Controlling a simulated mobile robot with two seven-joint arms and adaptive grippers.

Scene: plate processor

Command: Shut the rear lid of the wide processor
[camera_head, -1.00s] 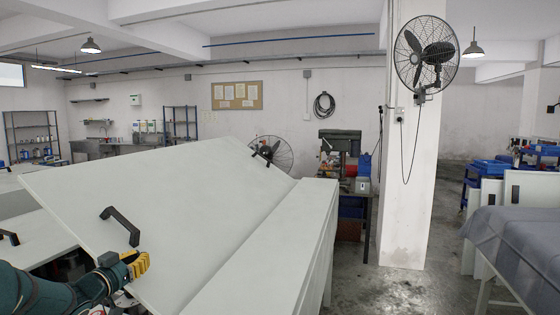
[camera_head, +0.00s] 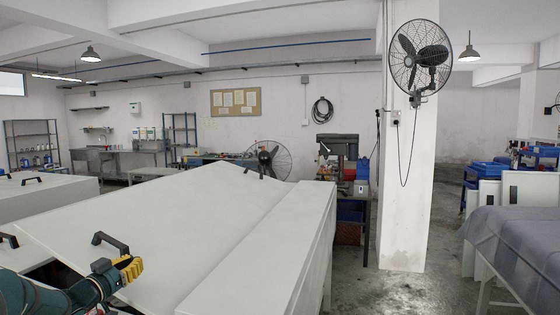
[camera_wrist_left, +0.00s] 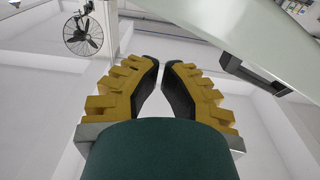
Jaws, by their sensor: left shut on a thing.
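The rear lid (camera_head: 170,225) of the wide processor is a large pale panel. It is tilted at a low angle, with a dark gap under its left edge. Its black handle (camera_head: 110,242) is near that edge. The processor's flat pale top (camera_head: 265,250) runs along the lid's right side. My left gripper (camera_head: 132,268) is beside the handle's near end. In the left wrist view its yellow fingers (camera_wrist_left: 161,64) are nearly together; what they hold cannot be made out. The lid's pale panel (camera_wrist_left: 265,35) and dark handle (camera_wrist_left: 248,72) show right of the fingertips, apart from them.
Another pale unit (camera_head: 55,210) with a black handle stands at the left. A drill press (camera_head: 338,148) stands behind, left of a white pillar (camera_head: 405,220) with a wall fan (camera_head: 420,58). A grey-covered table (camera_head: 520,240) is at the right. Floor between is clear.

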